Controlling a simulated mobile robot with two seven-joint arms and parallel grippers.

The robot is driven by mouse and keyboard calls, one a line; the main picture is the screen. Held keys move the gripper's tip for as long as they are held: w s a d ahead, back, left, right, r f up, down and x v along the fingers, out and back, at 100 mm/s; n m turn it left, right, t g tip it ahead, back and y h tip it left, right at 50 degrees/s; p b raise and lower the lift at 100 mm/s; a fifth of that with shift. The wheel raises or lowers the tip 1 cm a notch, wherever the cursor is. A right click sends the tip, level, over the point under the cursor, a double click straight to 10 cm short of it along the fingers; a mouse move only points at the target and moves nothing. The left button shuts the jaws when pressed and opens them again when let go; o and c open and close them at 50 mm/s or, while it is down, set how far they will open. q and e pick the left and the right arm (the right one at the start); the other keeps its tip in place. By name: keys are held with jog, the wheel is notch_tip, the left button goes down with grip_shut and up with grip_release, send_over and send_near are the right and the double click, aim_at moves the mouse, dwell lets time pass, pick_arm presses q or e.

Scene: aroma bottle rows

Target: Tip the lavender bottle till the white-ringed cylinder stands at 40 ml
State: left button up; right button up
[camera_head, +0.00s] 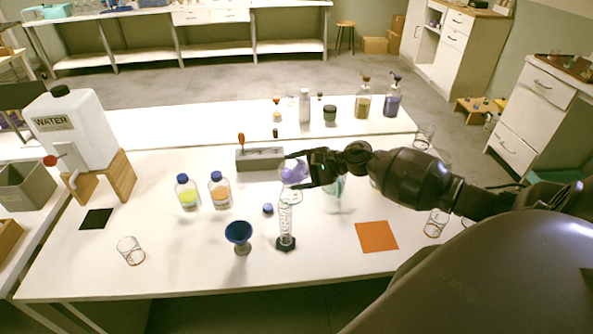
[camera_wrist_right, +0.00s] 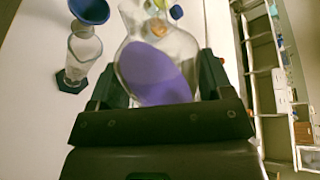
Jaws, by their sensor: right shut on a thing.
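The lavender bottle (camera_head: 293,173) is clear glass with purple liquid in it. The cylinder stands upright on a dark six-sided base and also shows in the wrist view (camera_wrist_right: 82,50). No stream is clear to see. Its ring and liquid level are too small to read. My left gripper is out of view.
A blue funnel-shaped cup (camera_head: 238,233) stands just left of the cylinder. Yellow (camera_head: 188,194) and orange (camera_head: 220,192) bottles, a grey block (camera_head: 260,158) and an empty beaker (camera_head: 131,250) are left. An orange mat (camera_head: 376,236) lies right.

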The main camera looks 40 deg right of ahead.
aim_at(306, 178)
jog(key=shift+f+b, duration=0.25)
jog(key=shift+b, duration=0.1)
dwell(0.3)
jog(key=shift+f, duration=0.2)
dwell(0.3)
jog(key=shift+f+n+h+b, duration=0.15)
jog(key=shift+n+h+b, duration=0.15)
jog(key=shift+b, duration=0.1)
jog(key=shift+f+b, duration=0.35)
jog(key=shift+b, duration=0.05)
dwell(0.3)
jog(key=shift+d+f+b, duration=0.1)
jog(key=shift+f+b, duration=0.2)
jog(key=shift+f, duration=0.05)
dwell(0.4)
jog(key=shift+w+f+n+b, duration=0.1)
jog(key=shift+f+n+b, duration=0.2)
jog(key=shift+f+b, duration=0.15)
dwell(0.5)
jog(key=shift+d+r+n+t+h, duration=0.1)
jog(key=shift+r+n+t+h, duration=0.2)
jog(key=shift+r+n+h, duration=0.3)
jog(key=shift+a+r+n+h+p, duration=0.2)
jog(key=shift+r+n+h+p, duration=0.2)
jog(key=shift+r+n+p, duration=0.15)
dwell(0.6)
jog(key=shift+f, duration=0.2)
